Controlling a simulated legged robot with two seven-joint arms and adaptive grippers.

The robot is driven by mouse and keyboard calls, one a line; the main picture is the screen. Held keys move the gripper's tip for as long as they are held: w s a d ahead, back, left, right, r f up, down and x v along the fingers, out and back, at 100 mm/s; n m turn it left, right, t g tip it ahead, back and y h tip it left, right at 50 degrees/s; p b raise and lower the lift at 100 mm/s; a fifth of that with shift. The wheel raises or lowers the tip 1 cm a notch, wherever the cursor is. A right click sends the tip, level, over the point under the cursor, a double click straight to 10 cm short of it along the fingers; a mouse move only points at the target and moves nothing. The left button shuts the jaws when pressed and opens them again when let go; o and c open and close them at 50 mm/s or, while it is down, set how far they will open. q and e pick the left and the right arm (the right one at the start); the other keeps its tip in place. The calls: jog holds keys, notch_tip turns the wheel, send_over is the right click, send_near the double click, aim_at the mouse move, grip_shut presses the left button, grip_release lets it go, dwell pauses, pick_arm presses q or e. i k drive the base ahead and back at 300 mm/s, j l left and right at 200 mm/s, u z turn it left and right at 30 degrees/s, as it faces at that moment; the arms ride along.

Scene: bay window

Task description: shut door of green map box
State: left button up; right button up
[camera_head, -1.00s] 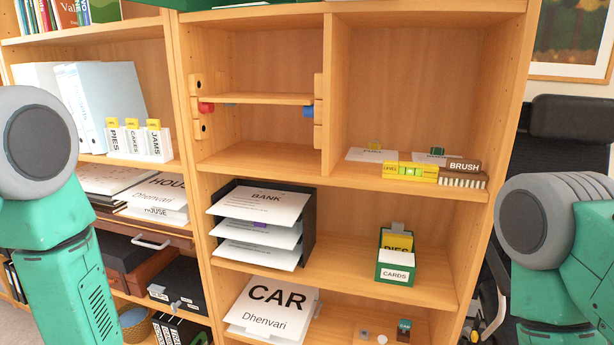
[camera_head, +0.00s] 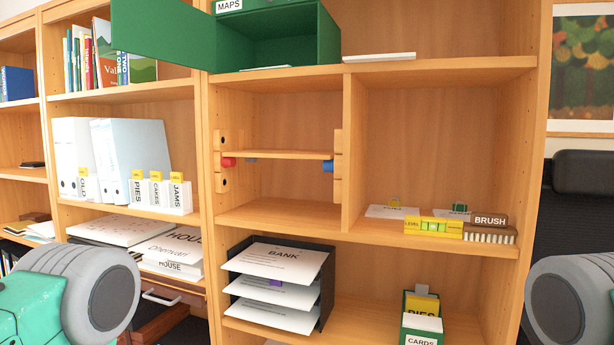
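The green map box (camera_head: 280,45) stands on the upper shelf at the top of the head view, with a "MAPS" label on its upper edge. Its green door (camera_head: 163,35) is swung open to the left, sticking out past the shelf's upright. The box's top is cut off by the frame. A white sheet or edge shows at the box's floor. My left arm shows at the lower left and my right arm at the lower right, both well below the box. Neither gripper is in view.
A wooden bookcase (camera_head: 208,180) fills the view. Books (camera_head: 95,50) stand left of the door, behind it. A flat white item (camera_head: 380,56) lies right of the box. Below are a brush (camera_head: 489,228), a yellow level (camera_head: 434,227) and a paper tray (camera_head: 327,290).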

aim_at(178, 32)
jog(key=i+j+z, duration=0.25)
jog(key=j, duration=0.6)
jog(key=j+z, duration=0.25)
jog(key=j, duration=0.6)
jog(key=j+z, duration=0.3)
jog(key=j, duration=0.6)
jog(key=k+j+z, duration=0.25)
jog(key=j, duration=0.6)
jog(key=i+j, duration=0.05)
